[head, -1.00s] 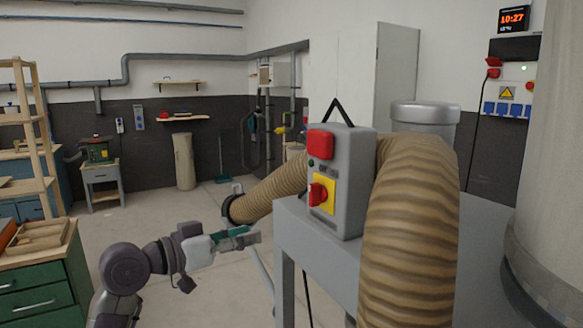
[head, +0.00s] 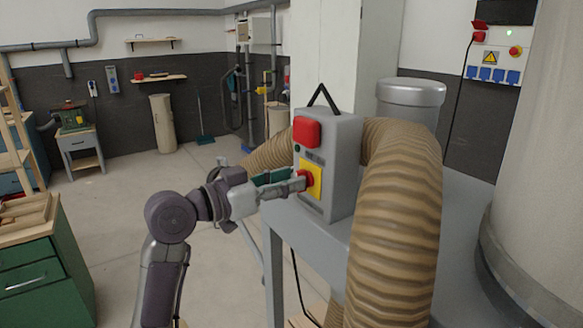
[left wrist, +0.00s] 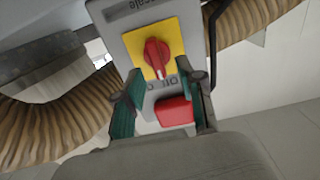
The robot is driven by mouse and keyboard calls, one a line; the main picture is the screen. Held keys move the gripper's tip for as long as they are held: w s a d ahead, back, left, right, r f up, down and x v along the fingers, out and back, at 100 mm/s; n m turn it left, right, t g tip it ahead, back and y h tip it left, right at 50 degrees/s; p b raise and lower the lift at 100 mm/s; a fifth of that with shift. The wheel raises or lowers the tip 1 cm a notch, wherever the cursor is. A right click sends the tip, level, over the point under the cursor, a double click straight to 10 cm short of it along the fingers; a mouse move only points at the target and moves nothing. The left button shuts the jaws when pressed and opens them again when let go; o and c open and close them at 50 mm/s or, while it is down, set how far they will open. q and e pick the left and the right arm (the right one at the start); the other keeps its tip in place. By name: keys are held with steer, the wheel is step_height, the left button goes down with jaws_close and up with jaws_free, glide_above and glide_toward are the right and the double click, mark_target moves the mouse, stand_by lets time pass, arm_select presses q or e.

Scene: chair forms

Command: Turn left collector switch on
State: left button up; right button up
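The collector's grey switch box (head: 342,165) stands on a grey metal stand. Its red rotary switch (head: 308,180) sits on a yellow plate, with a square red button (head: 306,131) above it. My left gripper (head: 292,182) reaches the box front at the switch, partly covering it. In the left wrist view the red knob (left wrist: 156,54) is in plain sight just beyond the fingertips. My left gripper (left wrist: 160,78) is open there, its green-padded fingers apart, with the red button (left wrist: 174,112) showing between them. Contact with the knob cannot be told. My right gripper is not in view.
A ribbed tan hose (head: 395,230) arches beside the box and runs behind it. The grey stand (head: 355,258) lies under the box. A green drawer cabinet (head: 45,265) stands at the left. The floor between is mostly clear.

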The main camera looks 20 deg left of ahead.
arm_select(q)
steer(key=shift+w+d, duration=0.45)
steer(key=shift+w, duration=0.1)
jaws_close()
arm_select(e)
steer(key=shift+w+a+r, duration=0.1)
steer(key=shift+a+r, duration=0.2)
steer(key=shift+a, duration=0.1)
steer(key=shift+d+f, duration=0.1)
